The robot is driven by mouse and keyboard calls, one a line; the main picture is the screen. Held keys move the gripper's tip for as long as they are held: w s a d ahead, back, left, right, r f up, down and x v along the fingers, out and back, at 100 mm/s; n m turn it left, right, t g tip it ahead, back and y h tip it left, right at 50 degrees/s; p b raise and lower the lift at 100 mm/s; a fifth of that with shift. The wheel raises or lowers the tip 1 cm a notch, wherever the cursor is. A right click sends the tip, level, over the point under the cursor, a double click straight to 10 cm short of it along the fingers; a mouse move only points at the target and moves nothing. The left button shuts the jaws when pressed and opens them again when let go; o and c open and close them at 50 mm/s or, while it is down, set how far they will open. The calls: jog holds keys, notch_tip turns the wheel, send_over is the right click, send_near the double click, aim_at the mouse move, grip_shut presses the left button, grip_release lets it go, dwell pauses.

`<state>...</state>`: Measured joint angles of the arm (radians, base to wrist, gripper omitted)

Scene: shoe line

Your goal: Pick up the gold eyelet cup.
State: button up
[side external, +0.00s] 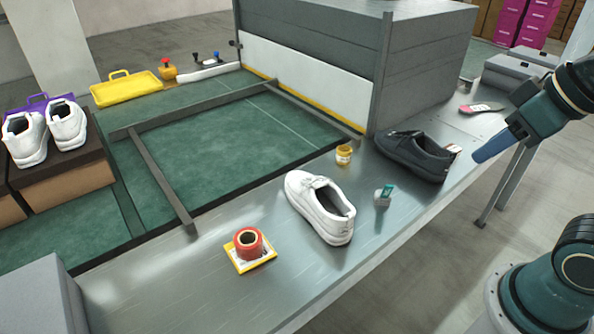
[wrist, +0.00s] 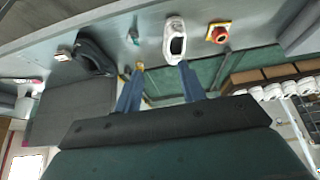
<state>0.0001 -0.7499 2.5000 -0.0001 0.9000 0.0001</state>
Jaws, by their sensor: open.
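The gold eyelet cup (side external: 343,155) is a small yellow-gold cup upright on the metal bench, between the white shoe and the dark shoe. In the wrist view a small yellow spot that looks like this cup (wrist: 140,65) shows near the tip of the left finger. My gripper (side external: 477,158) is at the right in the side view, raised and well apart from the cup. In the wrist view my gripper (wrist: 160,70) has its two blue fingers spread, with nothing held between them.
A white shoe (side external: 310,205), a dark shoe (side external: 410,153) and a small green-topped item (side external: 384,195) stand near the cup. A grey machine housing (side external: 420,65) rises behind, beside the green belt (side external: 220,140).

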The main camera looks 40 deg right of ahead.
jog(key=o, duration=0.5)
jog(key=shift+o, duration=0.2)
jog(key=shift+w, duration=0.1)
jog(key=w+d+f+n, duration=0.1)
jog(key=w+d, duration=0.2)
jog(key=w, duration=1)
jog(key=w+d+f, duration=0.1)
jog(key=w+d, duration=0.3)
jog(key=w, duration=0.8)
jog(key=w+d+f, duration=0.6)
jog(key=w+f, duration=0.1)
jog(key=f, duration=0.3)
jog(key=w+d+f+n+g, duration=0.1)
jog(key=w+d+f, duration=0.5)
jog(key=w+f, duration=0.2)
notch_tip(320, 180, down, 2)
jog(key=shift+f+y, duration=0.2)
jog(key=shift+y, duration=0.2)
